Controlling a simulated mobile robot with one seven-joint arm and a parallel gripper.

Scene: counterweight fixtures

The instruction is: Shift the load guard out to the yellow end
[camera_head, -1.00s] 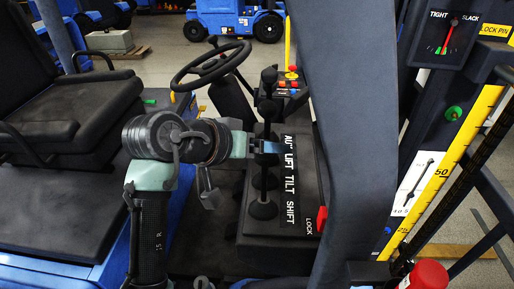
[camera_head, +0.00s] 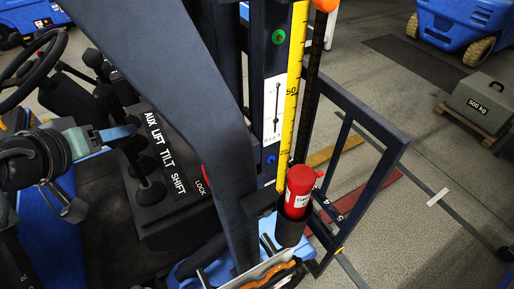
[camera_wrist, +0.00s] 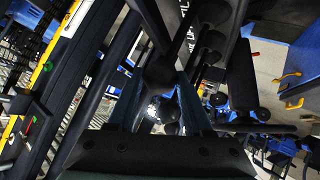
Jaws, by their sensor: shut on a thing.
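The load guard (camera_head: 372,112), a dark upright frame, stands to the right of the mast in the head view. An ochre-yellow strip (camera_head: 335,151) and a red strip (camera_head: 372,200) lie on the floor behind and beside it. My gripper (camera_head: 117,132) is shut on a black control lever in the row beside the label plate (camera_head: 165,150) reading AUX, LIFT, TILT, SHIFT. The wrist view shows my fingers (camera_wrist: 180,98) around the lever, with dark knobs close by.
A steering wheel (camera_head: 32,60) is at the left. The mast carries a yellow scale (camera_head: 292,90) and a white pointer plate (camera_head: 273,108). A red extinguisher-like cylinder (camera_head: 299,190) stands before the guard.

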